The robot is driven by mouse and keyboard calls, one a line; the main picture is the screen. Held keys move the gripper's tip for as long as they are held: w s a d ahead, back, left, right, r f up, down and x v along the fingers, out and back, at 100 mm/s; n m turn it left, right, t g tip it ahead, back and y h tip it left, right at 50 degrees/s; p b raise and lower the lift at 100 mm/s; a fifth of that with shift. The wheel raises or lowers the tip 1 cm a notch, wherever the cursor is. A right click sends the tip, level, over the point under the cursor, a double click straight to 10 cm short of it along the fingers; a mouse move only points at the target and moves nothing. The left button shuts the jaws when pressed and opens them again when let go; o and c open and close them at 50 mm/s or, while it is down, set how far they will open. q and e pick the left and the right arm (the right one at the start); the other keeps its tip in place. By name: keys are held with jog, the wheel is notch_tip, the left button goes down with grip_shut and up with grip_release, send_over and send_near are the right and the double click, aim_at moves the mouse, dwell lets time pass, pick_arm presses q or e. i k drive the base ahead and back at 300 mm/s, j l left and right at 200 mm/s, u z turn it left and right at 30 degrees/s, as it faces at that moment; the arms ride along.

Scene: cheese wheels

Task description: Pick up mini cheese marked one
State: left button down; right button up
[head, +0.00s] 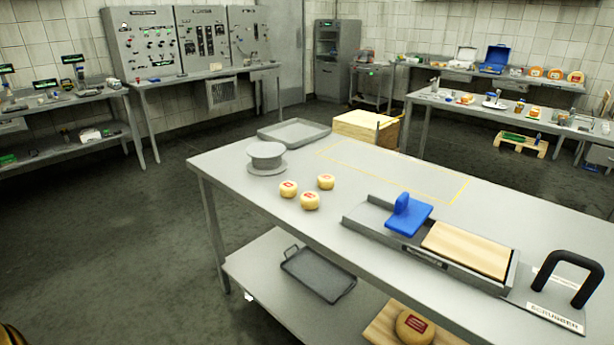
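Three mini cheeses, small pale-yellow rounds with red labels, sit close together on the left part of the grey metal table (240,195). One is the left mini cheese (288,189), one the front mini cheese (310,201), and one the back right mini cheese (326,182). The marks on their labels are too small to read, so I cannot tell which is marked one. Neither of my grippers is in view.
A round grey stand (267,157) is left of the cheeses, a grey tray (293,132) behind. A larger cheese (414,328) is on the lower shelf. Table space before the cheeses is clear.

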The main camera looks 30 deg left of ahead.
aim_at(325, 182)
jog(key=u, duration=0.9)
jog(key=i+j+z, duration=0.1)
jog(key=z, duration=0.6)
jog(key=i+j+z, duration=0.15)
jog(key=j+z, duration=0.15)
jog(key=j, duration=0.2)
jog(key=i+j+z, duration=0.1)
jog(key=j+z, duration=0.2)
jog(key=j, duration=0.2)
jog(key=j+z, duration=0.25)
jog(key=j, duration=0.3)
jog(key=i, duration=0.05)
